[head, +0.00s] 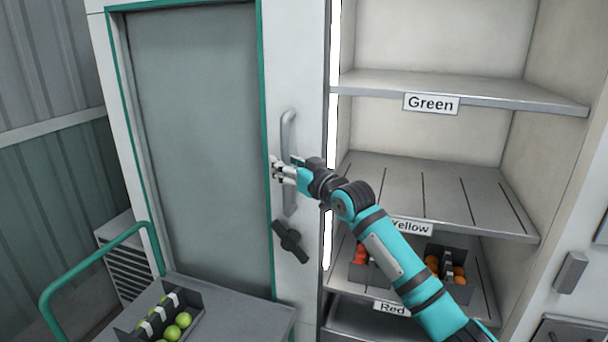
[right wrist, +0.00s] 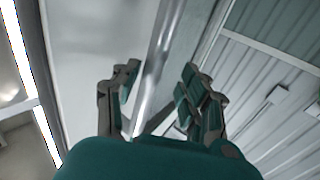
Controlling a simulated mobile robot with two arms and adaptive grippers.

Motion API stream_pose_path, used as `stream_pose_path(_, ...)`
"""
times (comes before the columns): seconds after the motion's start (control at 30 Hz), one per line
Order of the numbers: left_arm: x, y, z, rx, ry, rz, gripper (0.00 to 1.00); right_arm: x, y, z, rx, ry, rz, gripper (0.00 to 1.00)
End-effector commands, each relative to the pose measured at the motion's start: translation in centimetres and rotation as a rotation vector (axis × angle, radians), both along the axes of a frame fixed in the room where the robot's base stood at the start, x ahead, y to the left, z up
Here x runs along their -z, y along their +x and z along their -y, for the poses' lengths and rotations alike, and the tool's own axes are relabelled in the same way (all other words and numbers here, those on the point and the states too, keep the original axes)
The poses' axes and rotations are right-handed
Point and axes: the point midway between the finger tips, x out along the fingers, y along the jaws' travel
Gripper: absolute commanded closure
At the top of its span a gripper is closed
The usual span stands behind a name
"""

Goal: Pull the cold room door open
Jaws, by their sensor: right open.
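The cold room door (head: 195,150) stands at the left of the head view, with a grey pane, green trim and a white frame. I see no clear gap at its edge. A vertical metal bar handle (head: 287,135) is on its right stile. My right gripper (head: 277,170) is open at the handle's lower half. In the right wrist view the handle (right wrist: 160,70) runs between the two spread fingers (right wrist: 157,92); I cannot tell whether they touch it. A dark latch (head: 290,241) sits below the handle. My left gripper is out of view.
A cart (head: 245,312) with a box of green tomatoes stands in front of the door's lower part.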

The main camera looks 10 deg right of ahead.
Motion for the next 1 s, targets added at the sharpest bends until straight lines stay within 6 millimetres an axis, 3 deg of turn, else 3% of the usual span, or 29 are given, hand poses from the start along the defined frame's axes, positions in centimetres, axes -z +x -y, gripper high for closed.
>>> stream_pose_path(0.3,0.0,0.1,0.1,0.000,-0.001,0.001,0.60,0.0,-5.7,2.6,0.000,-0.003,0.003,0.56)
stream_pose_path(0.47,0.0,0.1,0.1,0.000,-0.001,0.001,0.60,0.0,-7.5,3.3,-0.001,-0.001,0.002,0.56)
stream_pose_path(0.9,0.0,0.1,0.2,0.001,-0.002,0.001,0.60,0.0,-8.2,3.6,-0.001,-0.001,0.000,0.56)
stream_pose_path(1.0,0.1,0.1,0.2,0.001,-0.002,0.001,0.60,1.5,-7.8,3.9,0.010,0.001,-0.020,0.56)
